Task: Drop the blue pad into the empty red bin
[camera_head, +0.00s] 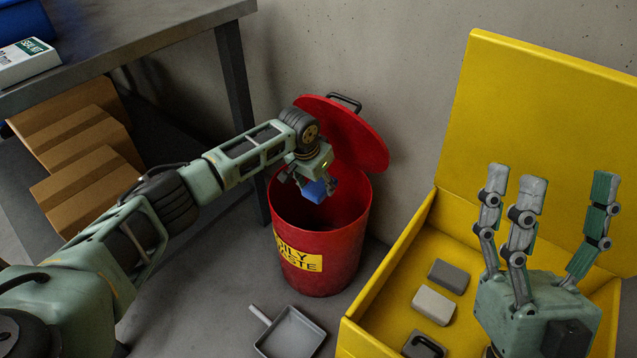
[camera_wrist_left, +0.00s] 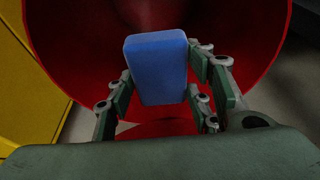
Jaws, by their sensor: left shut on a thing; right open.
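The blue pad (camera_head: 315,191) is held by my left gripper (camera_head: 314,181) over the open mouth of the red bin (camera_head: 318,243). In the left wrist view the pad (camera_wrist_left: 158,66) sits between the fingers of my left gripper (camera_wrist_left: 161,92), with the red inside of the bin (camera_wrist_left: 80,50) around and behind it. The bin's lid (camera_head: 350,135) is raised at the back, and its yellow label faces front. The visible inside of the bin looks empty. My right gripper (camera_head: 553,215) is open and empty, in front of the yellow box.
A yellow box (camera_head: 392,266) with a raised lid stands right of the bin and holds several grey blocks (camera_head: 433,305). A grey dustpan (camera_head: 291,335) lies on the floor in front. A table (camera_head: 130,42) and cardboard boxes (camera_head: 88,190) are at the left.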

